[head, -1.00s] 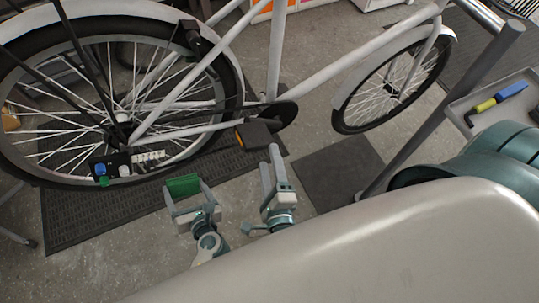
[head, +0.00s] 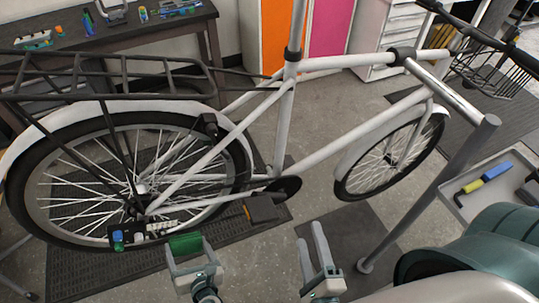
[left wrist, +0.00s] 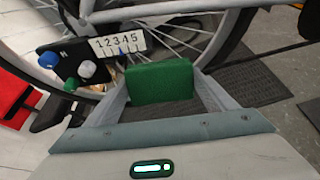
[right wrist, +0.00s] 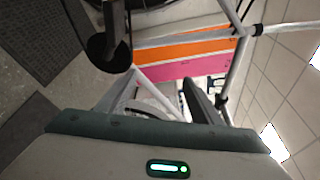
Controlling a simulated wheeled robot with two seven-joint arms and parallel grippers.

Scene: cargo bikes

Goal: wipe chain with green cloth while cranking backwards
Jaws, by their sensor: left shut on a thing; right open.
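A white bike stands with its chainring (head: 288,188) and dark pedal (head: 262,208) low at mid-frame in the head view. The chain is too thin to make out along the white stay behind the chainring. My left gripper (head: 187,248) is shut on the green cloth (head: 186,244), a small block just below the rear wheel (head: 130,185) in the picture. The cloth also fills the jaws in the left wrist view (left wrist: 160,82). My right gripper (head: 311,235) is open and empty, right of and below the pedal, apart from it. The chainring shows upper left in the right wrist view (right wrist: 108,54).
A black plate (head: 143,234) with number tiles and blue and white knobs sits by the rear wheel. A grey stand post (head: 430,190) and tray (head: 497,190) are at right. A dark workbench (head: 110,38) is behind. Floor mats lie below the bike.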

